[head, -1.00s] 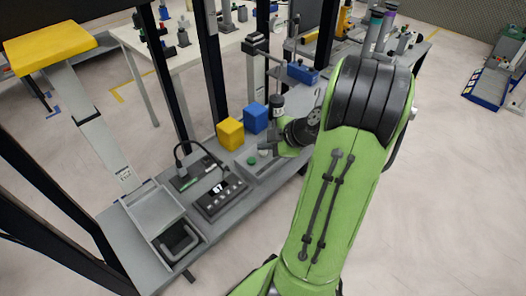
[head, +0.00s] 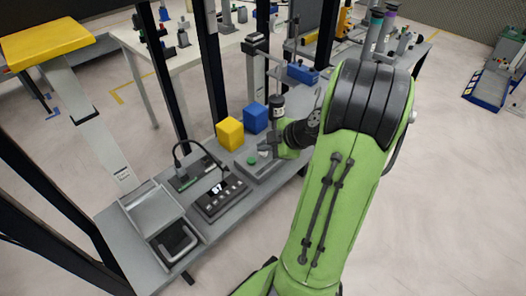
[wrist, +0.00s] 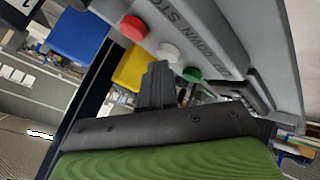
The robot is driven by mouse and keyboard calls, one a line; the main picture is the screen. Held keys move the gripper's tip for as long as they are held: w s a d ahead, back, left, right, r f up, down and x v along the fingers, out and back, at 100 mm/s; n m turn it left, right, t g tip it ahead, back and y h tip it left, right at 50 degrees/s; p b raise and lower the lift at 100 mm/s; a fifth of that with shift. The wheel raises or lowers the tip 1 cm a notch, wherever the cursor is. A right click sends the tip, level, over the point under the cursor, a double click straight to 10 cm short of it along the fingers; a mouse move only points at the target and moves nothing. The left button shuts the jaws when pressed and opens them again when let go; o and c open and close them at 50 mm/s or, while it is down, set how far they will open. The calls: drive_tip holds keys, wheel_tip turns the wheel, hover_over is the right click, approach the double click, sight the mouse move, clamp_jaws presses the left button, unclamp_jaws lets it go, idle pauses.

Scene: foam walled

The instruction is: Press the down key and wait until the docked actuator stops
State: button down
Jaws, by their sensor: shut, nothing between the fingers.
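The control panel (wrist: 225,35) carries a red button (wrist: 133,28), a white button (wrist: 168,52) and a green button (wrist: 193,74), with UP, DOWN and STOP lettering beside them. In the head view the green button (head: 252,160) shows at the panel's near side. My gripper (wrist: 158,68) is shut and empty, its tips right by the white button. I cannot tell whether they touch it. In the head view my gripper (head: 264,149) hides the white button. A tilted grey column (head: 103,130) with a yellow top stands at the left; I cannot tell whether it is the actuator.
A yellow block (head: 230,134) and a blue block (head: 255,118) stand close behind the panel. A box with a lit display (head: 221,194) and a cabled unit (head: 188,173) sit left of it. Dark frame posts (head: 211,70) rise behind the bench.

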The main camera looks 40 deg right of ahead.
sight(265, 154)
idle(0.4)
drive_tip(key=shift+r+p, duration=0.35)
drive_tip(key=shift+r, duration=0.45)
drive_tip(key=shift+r+p, duration=1.5)
drive_tip(key=shift+r, duration=1)
